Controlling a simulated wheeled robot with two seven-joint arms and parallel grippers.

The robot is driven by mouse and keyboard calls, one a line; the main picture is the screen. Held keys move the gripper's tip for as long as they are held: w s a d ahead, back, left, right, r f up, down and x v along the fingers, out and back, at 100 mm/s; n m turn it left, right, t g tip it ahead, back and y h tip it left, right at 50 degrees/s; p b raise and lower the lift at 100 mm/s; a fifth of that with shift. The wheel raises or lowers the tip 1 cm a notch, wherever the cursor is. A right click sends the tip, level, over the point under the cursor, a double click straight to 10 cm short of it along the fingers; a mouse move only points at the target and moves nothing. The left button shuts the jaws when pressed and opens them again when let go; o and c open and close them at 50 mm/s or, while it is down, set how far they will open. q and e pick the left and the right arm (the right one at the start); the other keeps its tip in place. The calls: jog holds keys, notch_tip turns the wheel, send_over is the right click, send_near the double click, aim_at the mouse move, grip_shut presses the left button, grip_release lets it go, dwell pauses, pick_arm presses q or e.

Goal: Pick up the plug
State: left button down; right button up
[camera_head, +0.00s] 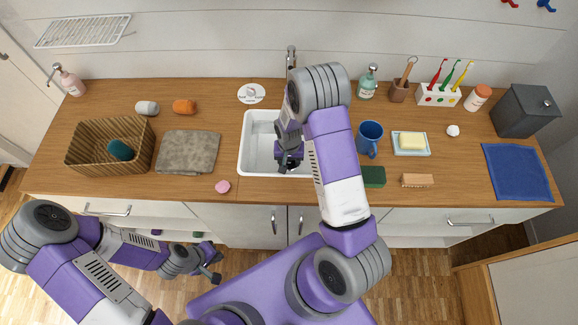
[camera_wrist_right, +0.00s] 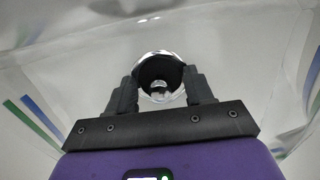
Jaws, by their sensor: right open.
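The plug (camera_wrist_right: 160,78) shows in the right wrist view as a dark round piece with a shiny metal rim and a small bright knob, at the bottom of the white sink (camera_head: 246,150). My right gripper (camera_wrist_right: 162,92) is open, with one finger on each side of the plug in that view. Contact cannot be told. In the head view my right gripper (camera_head: 289,160) is down inside the sink, and the arm hides part of the basin. My left gripper (camera_head: 214,269) is open and empty, low in front of the counter.
A faucet (camera_head: 291,58) stands behind the sink. A blue mug (camera_head: 369,136), a green sponge (camera_head: 374,177) and a soap dish (camera_head: 411,150) are to its right. A grey cloth (camera_head: 188,152), a pink piece (camera_head: 223,186) and a basket (camera_head: 80,157) are to its left.

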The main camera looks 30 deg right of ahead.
grip_shut()
dwell(0.3)
notch_tip(320, 180, up, 10)
jog(key=shift+f+p, duration=0.15)
jog(key=shift+p, duration=0.9)
notch_tip(320, 180, up, 8)
jog(key=p, duration=0.5)
send_over(289, 162)
jog(key=s+a+f+n+b, duration=0.2)
jog(key=a+n+b, duration=0.3)
jog(key=a, duration=0.3)
jog(key=shift+a+f+n, duration=0.25)
jog(key=shift+f+n, duration=0.05)
jog(key=shift+n, duration=0.4)
